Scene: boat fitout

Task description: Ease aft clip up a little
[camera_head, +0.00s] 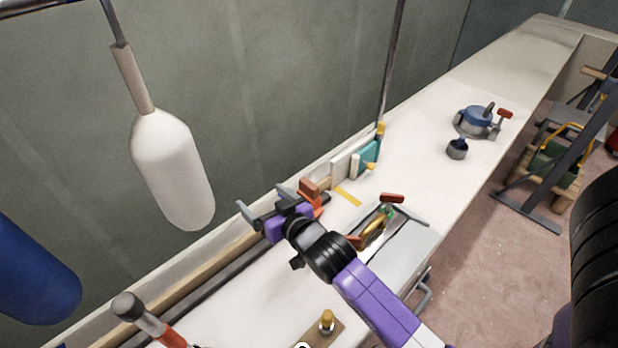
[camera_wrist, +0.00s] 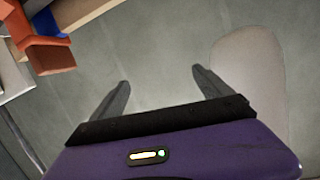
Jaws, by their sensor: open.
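My gripper (camera_head: 262,199) is open and empty over the back edge of the bench, with its fingers toward the grey wall. In the wrist view its two fingers (camera_wrist: 161,78) stand wide apart with nothing between them. An orange-red clip-like piece (camera_head: 309,187) is just right of my gripper. An orange-red part (camera_wrist: 48,52) beside a blue part shows at the upper left of the wrist view, outside the fingers. I cannot tell which piece is the aft clip. My gripper partly hides the rail there.
A white fender (camera_head: 172,170) hangs left of my gripper, and a blue one (camera_head: 35,275) hangs farther left. A white and teal block (camera_head: 362,160), an open metal tray (camera_head: 385,235) and a blue winch-like device (camera_head: 474,121) are on the bench (camera_head: 440,110). The far bench is clear.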

